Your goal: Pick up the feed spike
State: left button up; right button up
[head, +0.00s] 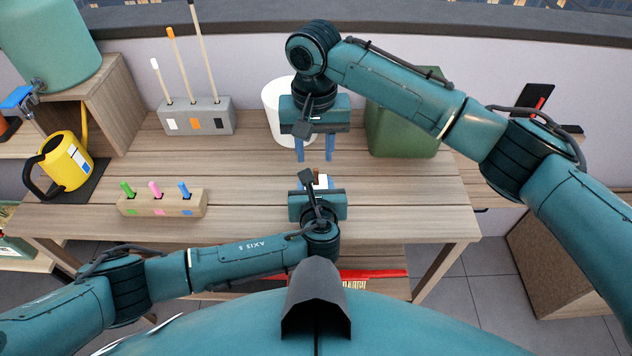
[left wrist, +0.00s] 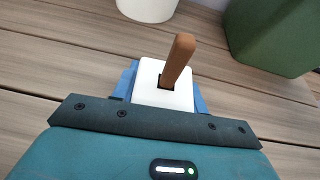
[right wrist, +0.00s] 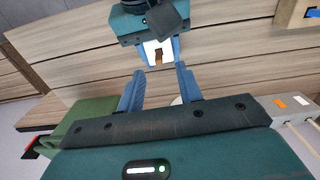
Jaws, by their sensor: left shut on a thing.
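A brown stick, which I take to be the feed spike (left wrist: 178,60), stands up out of a dark slot in a small white block (left wrist: 150,97). My left gripper (head: 318,178) is shut on the white block, its blue fingers on either side. In the right wrist view the brown spike (right wrist: 158,57) shows at the end of the block facing my right gripper. My right gripper (head: 314,158) is open and empty; its two blue fingers (right wrist: 159,82) point toward the white block, with a gap between. The spike's lower part is hidden inside the block.
A white pot (head: 278,110) and a green bin (head: 402,130) stand behind my right gripper. A grey block (head: 196,117) holds tall sticks. A wooden block (head: 162,204) holds green, pink and blue pegs. A yellow watering can (head: 66,160) stands left. The table's right front is clear.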

aim_at(316, 169)
jog(key=shift+w+d+f, duration=0.1)
jog(key=shift+w+f, duration=0.05)
jog(key=shift+f, duration=2.95)
jog(key=shift+c, duration=0.2)
grip_shut()
